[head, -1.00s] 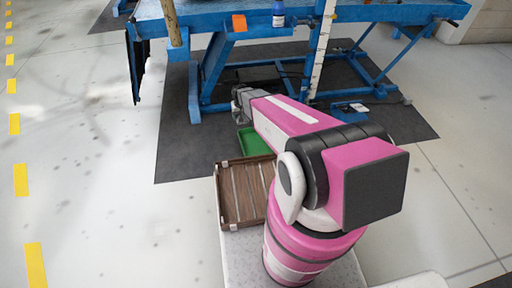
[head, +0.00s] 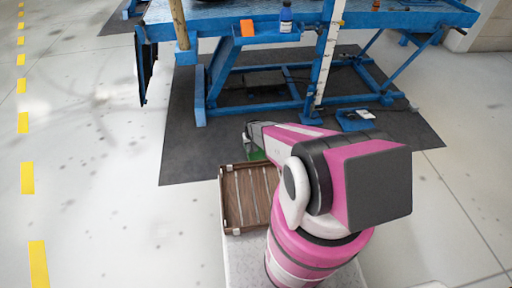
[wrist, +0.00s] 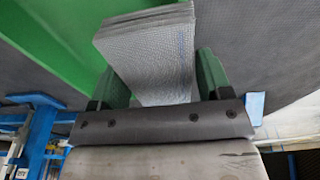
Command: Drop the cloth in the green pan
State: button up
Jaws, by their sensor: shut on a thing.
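The cloth (wrist: 160,70) is a grey woven folded piece with a blue stripe. In the wrist view it sits between the two fingers of my gripper (wrist: 162,82), which is shut on it. The green pan (wrist: 45,35) fills the upper left of the wrist view, close behind the cloth; I cannot tell whether they touch. In the head view only a small part of the green pan (head: 256,154) shows, beneath the end of my arm. The fingers and the cloth cannot be made out in the head view.
A brown slatted wooden tray (head: 246,198) lies between the pan and my base. Open floor (head: 110,190) lies to the left.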

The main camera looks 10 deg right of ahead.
jog(key=w+d+f, duration=0.1)
jog(key=w, duration=0.1)
jog(key=w+d+f, duration=0.2)
jog(key=shift+w+d+f, duration=0.15)
jog(key=shift+d, duration=0.1)
jog(key=shift+f, duration=2)
jog(key=shift+f, duration=0.35)
